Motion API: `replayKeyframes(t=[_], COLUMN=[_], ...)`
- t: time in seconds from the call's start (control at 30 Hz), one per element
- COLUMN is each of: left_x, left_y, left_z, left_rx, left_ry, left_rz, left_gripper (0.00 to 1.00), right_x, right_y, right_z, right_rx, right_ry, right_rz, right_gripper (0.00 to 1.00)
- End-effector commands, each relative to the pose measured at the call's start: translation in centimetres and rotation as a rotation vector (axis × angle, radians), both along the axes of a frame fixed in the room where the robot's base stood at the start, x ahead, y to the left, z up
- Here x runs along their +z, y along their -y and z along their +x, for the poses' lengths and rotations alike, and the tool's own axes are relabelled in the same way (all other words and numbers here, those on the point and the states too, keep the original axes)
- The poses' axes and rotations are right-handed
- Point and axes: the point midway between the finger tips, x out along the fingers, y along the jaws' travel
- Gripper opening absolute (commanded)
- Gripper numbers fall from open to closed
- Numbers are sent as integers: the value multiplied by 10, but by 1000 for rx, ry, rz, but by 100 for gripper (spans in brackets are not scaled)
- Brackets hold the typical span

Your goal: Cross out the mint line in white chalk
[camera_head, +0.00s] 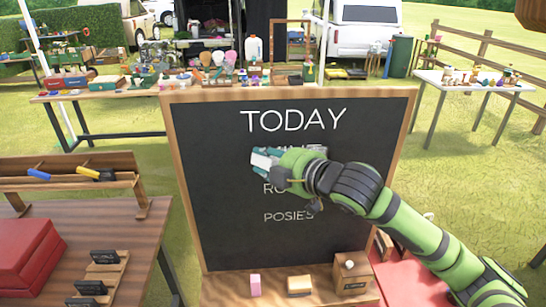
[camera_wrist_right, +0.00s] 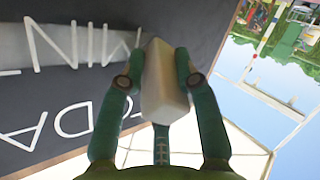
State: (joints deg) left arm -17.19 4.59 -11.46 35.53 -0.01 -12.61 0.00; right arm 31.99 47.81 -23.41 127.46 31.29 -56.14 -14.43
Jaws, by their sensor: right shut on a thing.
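The blackboard (camera_head: 225,225) stands upright in a wooden frame with "TODAY" at the top and "POSIES" low down. Between them, the mint line (camera_head: 318,149) is mostly hidden behind my right gripper. In the right wrist view its white letters (camera_wrist_right: 85,45) appear upside down over a pale grey band. My right gripper (camera_head: 262,160) is shut on a white chalk block, which shows between its green fingers in the right wrist view (camera_wrist_right: 164,85). The chalk's far end is at the board near the letters; I cannot tell whether it touches. My left gripper is not in view.
The board's ledge (camera_head: 225,292) holds a pink block (camera_head: 255,285), a wooden-edged block (camera_head: 299,285) and a wooden box (camera_head: 351,276). A wooden table (camera_head: 95,215) with a red box (camera_head: 27,257) stands left. Crowded tables stand behind the board.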

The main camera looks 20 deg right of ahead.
Motion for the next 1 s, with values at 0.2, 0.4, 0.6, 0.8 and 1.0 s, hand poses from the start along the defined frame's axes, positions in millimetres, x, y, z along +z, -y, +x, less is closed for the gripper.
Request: replayKeyframes(t=[0.2,0.4,0.6,0.8,1.0], left_x=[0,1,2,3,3], left_y=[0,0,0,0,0], left_z=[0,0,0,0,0], left_rx=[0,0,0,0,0], left_ry=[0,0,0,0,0], left_rz=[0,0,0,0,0], left_gripper=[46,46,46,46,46], right_x=[0,0,0,0,0], right_y=[0,-5,-10,-15,-16], right_z=[-1,-18,-37,-54,-58], right_rx=[0,2,1,1,0], right_ry=[1,1,0,1,1], right_rz=[-1,-2,-2,-2,-1], right_gripper=[0,0,0,0,0])
